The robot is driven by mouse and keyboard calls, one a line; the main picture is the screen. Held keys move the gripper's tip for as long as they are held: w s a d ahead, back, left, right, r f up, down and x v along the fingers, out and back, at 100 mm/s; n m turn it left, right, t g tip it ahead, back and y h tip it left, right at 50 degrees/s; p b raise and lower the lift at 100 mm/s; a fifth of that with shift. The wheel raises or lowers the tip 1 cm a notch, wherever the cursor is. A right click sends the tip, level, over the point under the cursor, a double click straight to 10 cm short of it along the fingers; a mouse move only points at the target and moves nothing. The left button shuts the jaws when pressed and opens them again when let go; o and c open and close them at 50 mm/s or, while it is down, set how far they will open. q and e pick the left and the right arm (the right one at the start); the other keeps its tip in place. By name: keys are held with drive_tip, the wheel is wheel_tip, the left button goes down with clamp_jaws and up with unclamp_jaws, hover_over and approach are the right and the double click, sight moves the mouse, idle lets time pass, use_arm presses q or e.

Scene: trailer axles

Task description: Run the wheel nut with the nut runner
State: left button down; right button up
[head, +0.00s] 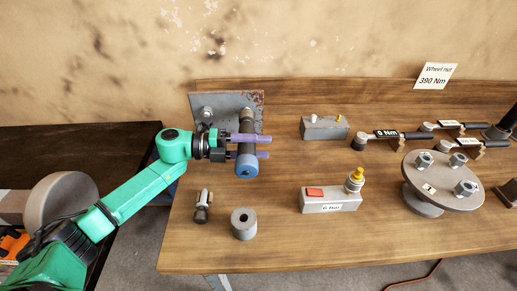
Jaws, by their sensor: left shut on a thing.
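My left gripper (267,147) reaches in from the left with its purple fingers closed around a grey cylindrical tool with a blue end (247,161), which looks like the nut runner. The tool is in front of a grey metal plate (228,101); I cannot tell whether it touches the plate or bench. A round grey hub (426,188) stands at the right of the bench, with several nuts (465,188) on its top and small number labels. A sign (436,76) behind reads "Wheel nut 390 Nm". My right gripper is not in view.
On the wooden bench (280,220) are a grey cylinder with a hole (244,224), a small fitting (202,207), a "6 bar" box with a red button (328,199), another grey box (324,127) and torque wrenches (385,135), one labelled "0 Nm".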

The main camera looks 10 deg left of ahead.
use_arm(q)
drive_tip(key=shift+w+a+r+b, duration=0.1)
drive_tip(key=shift+w+a+b, duration=0.05)
drive_tip(key=shift+w+b, duration=0.25)
drive_tip(key=shift+w+a+r+b, duration=0.1)
drive_tip(key=shift+w+b, duration=0.2)
drive_tip(key=shift+w, duration=0.15)
idle(0.6)
drive_tip(key=shift+w, duration=0.1)
drive_tip(key=shift+w+a+b, duration=0.1)
drive_tip(key=shift+w+b, duration=0.2)
idle(0.6)
drive_tip(key=shift+s, duration=0.2)
